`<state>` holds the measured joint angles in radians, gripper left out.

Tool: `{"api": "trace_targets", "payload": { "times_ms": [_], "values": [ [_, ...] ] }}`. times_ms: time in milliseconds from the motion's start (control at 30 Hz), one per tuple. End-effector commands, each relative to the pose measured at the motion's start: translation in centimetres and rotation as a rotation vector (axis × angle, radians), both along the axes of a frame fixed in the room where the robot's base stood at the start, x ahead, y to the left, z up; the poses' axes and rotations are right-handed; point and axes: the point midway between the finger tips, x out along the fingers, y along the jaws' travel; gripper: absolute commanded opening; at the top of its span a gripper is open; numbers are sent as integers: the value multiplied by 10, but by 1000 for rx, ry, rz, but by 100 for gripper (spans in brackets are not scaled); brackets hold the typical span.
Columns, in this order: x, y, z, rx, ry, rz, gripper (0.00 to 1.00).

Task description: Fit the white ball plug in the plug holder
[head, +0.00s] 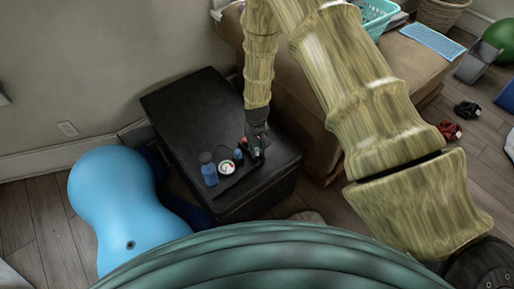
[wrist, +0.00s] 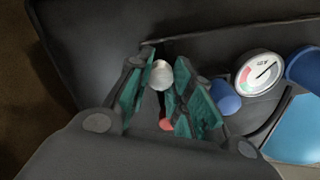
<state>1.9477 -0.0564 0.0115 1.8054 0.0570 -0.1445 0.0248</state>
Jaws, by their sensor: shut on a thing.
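My gripper (wrist: 163,98), with green-padded fingers, is shut on the white ball plug (wrist: 160,74), whose pale round end shows between the fingertips in the wrist view. In the head view my gripper (head: 257,148) is low over the black chest, at the right end of a dark tray (head: 233,183). The plug holder is not clearly distinguishable; it may be part of this tray. A small red piece (wrist: 166,124) shows between the fingers. I cannot tell whether the plug touches the tray.
A pressure gauge (wrist: 257,73), a small blue piece (wrist: 224,98) and a blue bottle (head: 209,172) stand left of my gripper in the head view. The black chest (head: 190,105) is bare behind them. A blue peanut ball (head: 115,200) lies left; a brown sofa (head: 300,110) stands right.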

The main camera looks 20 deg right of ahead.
Motion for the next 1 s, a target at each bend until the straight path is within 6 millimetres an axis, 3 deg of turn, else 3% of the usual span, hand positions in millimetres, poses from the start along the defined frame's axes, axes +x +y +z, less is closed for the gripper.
{"api": "trace_targets", "payload": {
  "times_ms": [133,167,300,667,1000],
  "values": [
    [0,0,-2,0,0,0,7],
    [0,0,-2,0,0,0,23],
    [0,0,-2,0,0,0,47],
    [0,0,1,0,0,0,47],
    [1,0,41,0,-2,0,47]
  ]
}}
